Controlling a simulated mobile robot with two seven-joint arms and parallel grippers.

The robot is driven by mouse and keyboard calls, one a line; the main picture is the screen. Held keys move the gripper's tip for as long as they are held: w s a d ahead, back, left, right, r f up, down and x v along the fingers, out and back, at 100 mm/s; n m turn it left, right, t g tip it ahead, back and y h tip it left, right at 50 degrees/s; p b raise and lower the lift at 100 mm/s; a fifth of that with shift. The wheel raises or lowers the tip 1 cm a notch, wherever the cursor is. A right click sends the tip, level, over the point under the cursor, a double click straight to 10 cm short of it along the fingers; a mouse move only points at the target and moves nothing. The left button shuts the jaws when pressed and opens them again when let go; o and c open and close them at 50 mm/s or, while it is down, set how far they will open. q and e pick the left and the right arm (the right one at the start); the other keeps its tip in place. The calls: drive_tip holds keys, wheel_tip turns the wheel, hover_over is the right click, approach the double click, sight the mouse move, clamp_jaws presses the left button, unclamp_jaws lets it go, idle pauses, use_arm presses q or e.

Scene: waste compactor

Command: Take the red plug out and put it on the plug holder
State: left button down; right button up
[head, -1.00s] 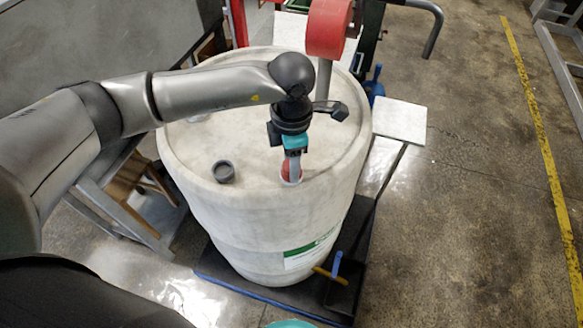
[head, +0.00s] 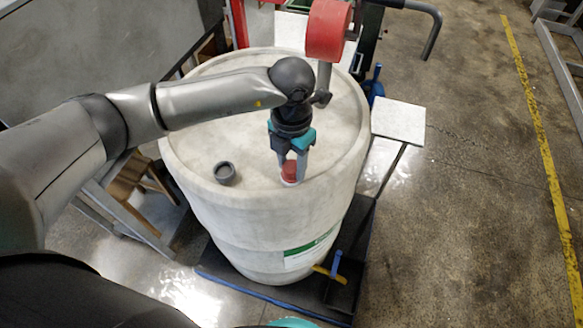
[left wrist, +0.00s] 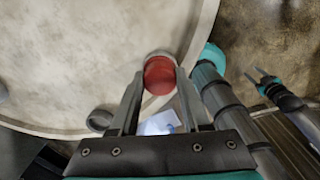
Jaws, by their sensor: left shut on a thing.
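The red plug (head: 290,171) is near the front rim of a white drum's top (head: 262,120). My left gripper (head: 292,168) points down from above and is shut on it, one finger on each side. In the left wrist view the red plug (left wrist: 160,76) is round and sits between the fingertips, with a pale ring just behind it. I cannot tell whether it is still seated or slightly raised. A white square plate on a stand (head: 398,121) is right of the drum; it may be the plug holder. Part of my right gripper (left wrist: 262,80) seems to show in the wrist view.
A dark round cap or opening (head: 224,172) is on the drum top, left of the plug. A red cylinder on a grey post (head: 328,30) stands over the drum's back edge. A blue-and-yellow valve (head: 333,268) is low at the front. The floor at right is clear.

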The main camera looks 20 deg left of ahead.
use_arm(q)
drive_tip(key=shift+n, duration=1.3)
drive_tip(key=n+p, duration=0.1)
drive_tip(key=n, duration=0.2)
drive_tip(key=shift+r+p, duration=0.1)
drive_tip(key=shift+p, duration=0.25)
drive_tip(key=shift+n, duration=1.1)
drive_tip(key=shift+p, duration=0.3)
drive_tip(key=shift+n+p, duration=0.6)
drive_tip(key=shift+n, duration=0.6)
drive_tip(key=n+p, duration=0.1)
drive_tip(key=n, duration=0.1)
drive_tip(key=shift+n, duration=0.3)
